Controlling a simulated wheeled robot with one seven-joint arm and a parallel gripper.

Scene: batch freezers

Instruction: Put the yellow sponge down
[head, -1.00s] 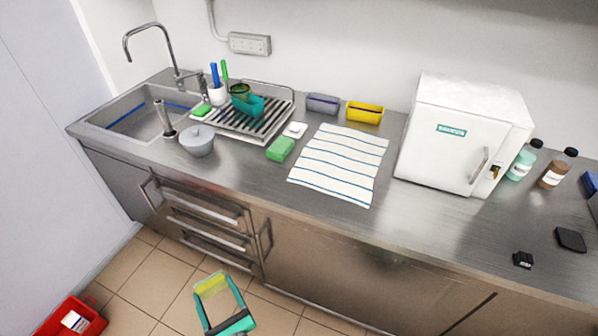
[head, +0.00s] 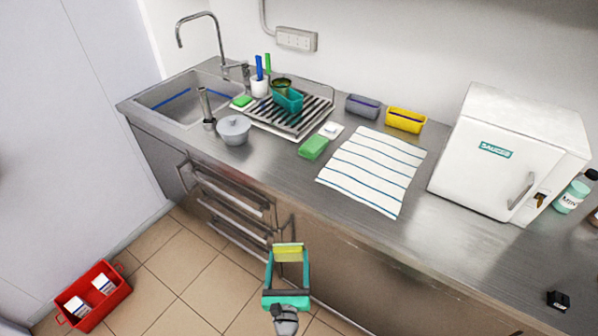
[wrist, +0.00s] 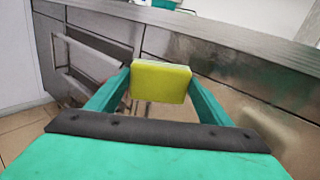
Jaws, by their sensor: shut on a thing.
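The yellow sponge (head: 288,253) is held between the fingertips of my teal gripper (head: 288,262), in front of the lower cabinets and below the counter edge. In the wrist view the sponge (wrist: 161,81) sits upright between the two fingers of my gripper (wrist: 160,88), which is shut on it. It touches nothing else that I can see. The steel counter (head: 290,180) lies above and beyond it.
On the counter are a green sponge (head: 314,147), a striped towel (head: 372,170), a grey pot (head: 233,130), a dish rack (head: 318,113), yellow (head: 405,121) and grey (head: 362,106) bins and a white oven-like box (head: 490,150). A red crate (head: 110,305) stands on the floor.

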